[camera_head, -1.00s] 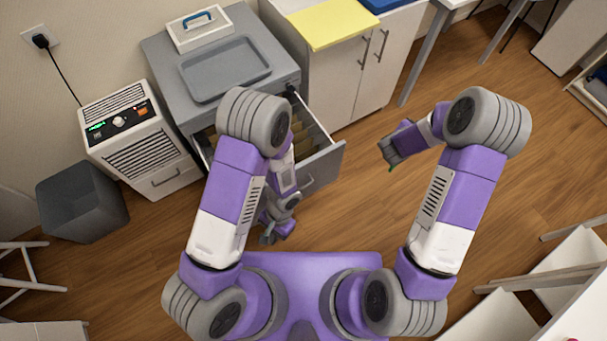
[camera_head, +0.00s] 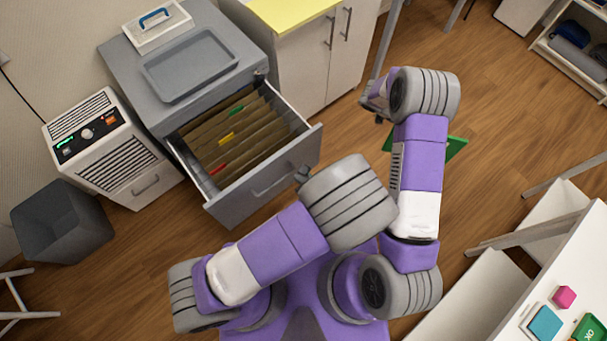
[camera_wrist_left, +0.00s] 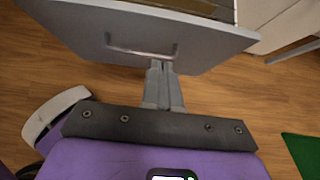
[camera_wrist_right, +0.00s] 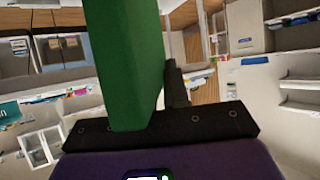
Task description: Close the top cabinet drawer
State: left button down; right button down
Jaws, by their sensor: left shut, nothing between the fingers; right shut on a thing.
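The top cabinet drawer (camera_head: 262,184) is pulled well open from the grey cabinet (camera_head: 254,79), with hanging folders (camera_head: 232,141) inside. My left gripper (camera_head: 302,173) is at the right part of the drawer front in the head view, mostly hidden by its arm. In the left wrist view its fingers (camera_wrist_left: 161,70) are shut and empty, with their tips at the drawer front (camera_wrist_left: 150,35) just below its handle (camera_wrist_left: 142,48); I cannot tell whether they touch. My right gripper is shut on a green flat thing (camera_wrist_right: 130,60), which also shows behind the right arm in the head view (camera_head: 456,147).
A grey tray (camera_head: 190,66) and a white box with a blue handle (camera_head: 157,27) sit on the cabinet. A white appliance (camera_head: 110,150) and a grey bin (camera_head: 62,222) stand left. A white cupboard (camera_head: 312,60) stands right. A white table (camera_head: 560,290) is at lower right.

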aim_at(277, 160)
pick_arm(q)
jog(key=b+x, duration=0.1)
jog(key=x, duration=0.2)
jog(key=w+r+b+x, duration=0.1)
jog(key=x, duration=0.3)
jog(key=a+r+b+x, duration=0.1)
jog(key=x, duration=0.2)
jog(key=shift+w+a+f, duration=0.2)
jog(key=shift+w+f, duration=0.05)
jog(key=shift+w, duration=0.15)
jog(key=shift+w, duration=0.1)
